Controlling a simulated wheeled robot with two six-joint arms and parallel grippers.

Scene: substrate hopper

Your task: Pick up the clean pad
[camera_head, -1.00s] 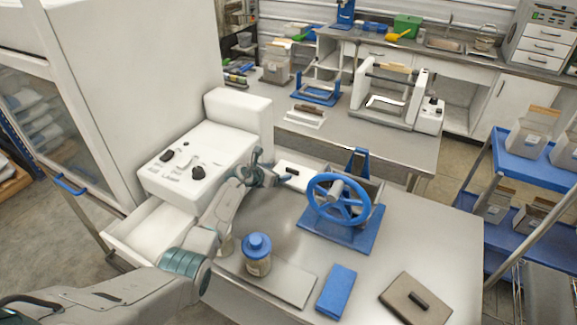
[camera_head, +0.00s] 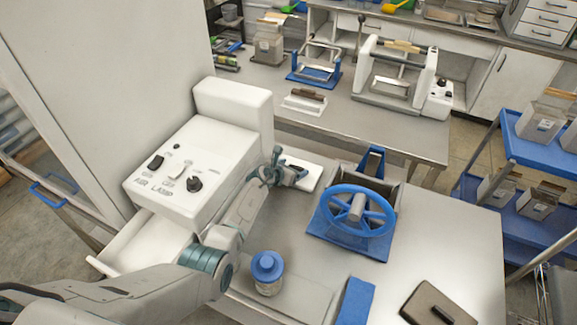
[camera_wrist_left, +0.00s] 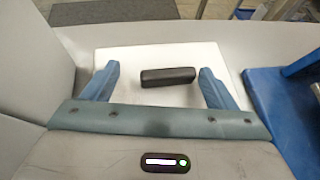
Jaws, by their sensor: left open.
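The clean pad, a white flat block (camera_head: 312,172) with a black handle, lies at the far left of the near table, beside the white control box. It also shows in the left wrist view (camera_wrist_left: 165,55), with its black handle (camera_wrist_left: 168,77) on top. My left gripper (camera_head: 297,172) is open over the near part of the pad. In the left wrist view its blue fingers (camera_wrist_left: 160,70) stand apart on either side of the handle, with gaps at both sides. I cannot tell how far the fingertips are above the pad. My right gripper is not in view.
A blue handwheel (camera_head: 357,212) on a blue-based hopper stands just right of the pad. A blue-lidded jar (camera_head: 267,272), a blue block (camera_head: 355,302) and a brown pad (camera_head: 438,305) are nearer. The control box (camera_head: 190,165) stands left. Another white pad (camera_head: 303,104) is on the back table.

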